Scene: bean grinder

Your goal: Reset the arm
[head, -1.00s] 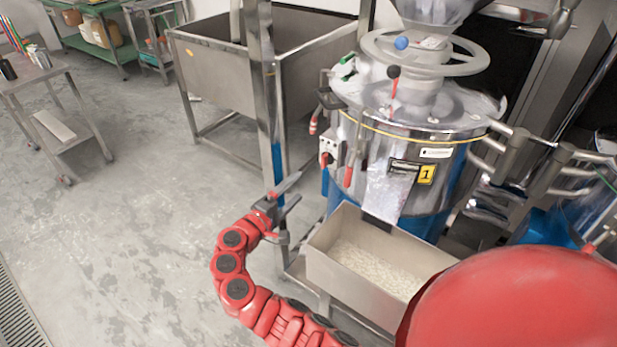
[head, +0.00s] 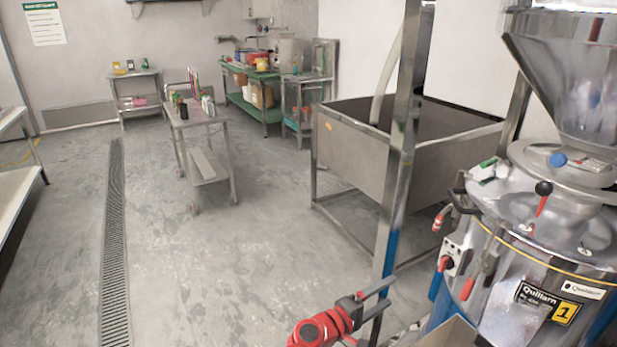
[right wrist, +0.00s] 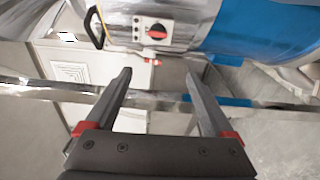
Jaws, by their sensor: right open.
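My right gripper (head: 391,292) shows low in the head view, at the end of my red arm. Its two dark fingers are apart, with nothing between them. In the right wrist view the open fingers (right wrist: 158,76) point toward a steel bar and the lower part of the grinder. The grinder (head: 545,235) stands to the right of the gripper, a steel machine with a hopper on top and a yellow "1" label. My left gripper is not in view.
A steel post (head: 397,170) stands just beyond the right gripper, in front of a large steel tank (head: 360,150). A small steel cart (head: 205,120) and a green table (head: 255,108) stand farther back. The floor at left centre is open, with a drain grate (head: 113,250).

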